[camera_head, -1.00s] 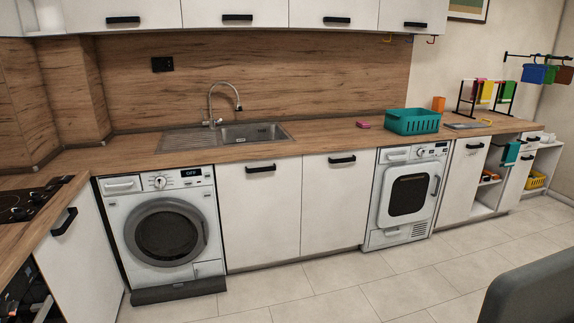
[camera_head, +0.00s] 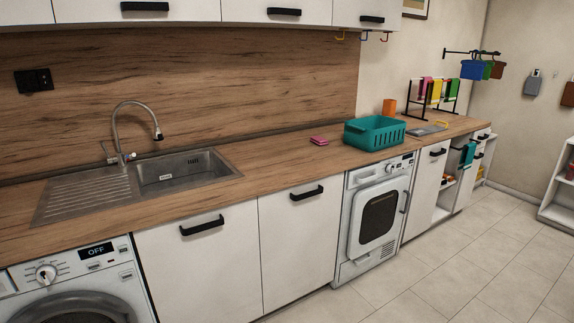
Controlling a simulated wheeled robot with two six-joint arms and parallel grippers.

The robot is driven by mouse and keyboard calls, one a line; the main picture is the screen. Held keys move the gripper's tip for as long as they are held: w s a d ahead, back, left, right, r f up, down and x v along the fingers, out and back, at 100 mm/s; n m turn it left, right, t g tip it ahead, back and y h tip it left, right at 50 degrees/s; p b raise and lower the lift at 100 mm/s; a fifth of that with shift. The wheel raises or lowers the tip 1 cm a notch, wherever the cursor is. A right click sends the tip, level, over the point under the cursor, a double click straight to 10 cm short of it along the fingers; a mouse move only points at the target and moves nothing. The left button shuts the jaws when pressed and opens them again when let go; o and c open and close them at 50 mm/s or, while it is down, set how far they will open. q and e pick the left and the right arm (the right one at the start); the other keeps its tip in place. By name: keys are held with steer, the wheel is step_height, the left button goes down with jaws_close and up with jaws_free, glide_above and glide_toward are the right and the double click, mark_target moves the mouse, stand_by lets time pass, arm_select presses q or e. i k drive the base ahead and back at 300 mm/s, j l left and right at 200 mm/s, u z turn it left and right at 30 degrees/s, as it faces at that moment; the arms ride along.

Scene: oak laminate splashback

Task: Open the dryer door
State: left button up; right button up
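The dryer (camera_head: 351,253) is the white machine under the counter, right of the middle of the head view. Its door (camera_head: 376,220) is shut, with a dark squarish window and a dark handle (camera_head: 405,201) along its right side. A control panel with a knob runs along the dryer's top. Neither of my grippers shows in the head view, so I cannot see their state.
A washing machine (camera_head: 95,263) with an OFF display stands at lower left. White cabinets (camera_head: 200,265) lie between the machines. The counter holds a sink (camera_head: 185,172) and a teal basket (camera_head: 375,133). The tiled floor (camera_head: 450,270) before the dryer is clear.

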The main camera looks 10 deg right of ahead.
mark_target(378, 210)
steer(key=i+l+z, duration=0.25)
steer(key=i+z, duration=0.2)
steer(key=i+l+z, duration=0.1)
steer(key=i+z, duration=0.3)
steer(key=i+j+z, duration=0.1)
steer(key=i+z, duration=0.35)
steer(key=i+j+z, duration=0.25)
steer(key=i+z, duration=0.15)
steer(key=i+l+u, duration=0.35)
steer(key=i+l, duration=0.15)
steer(key=i, duration=0.3)
steer(key=i+l+u, duration=0.3)
steer(key=i+l, duration=0.4)
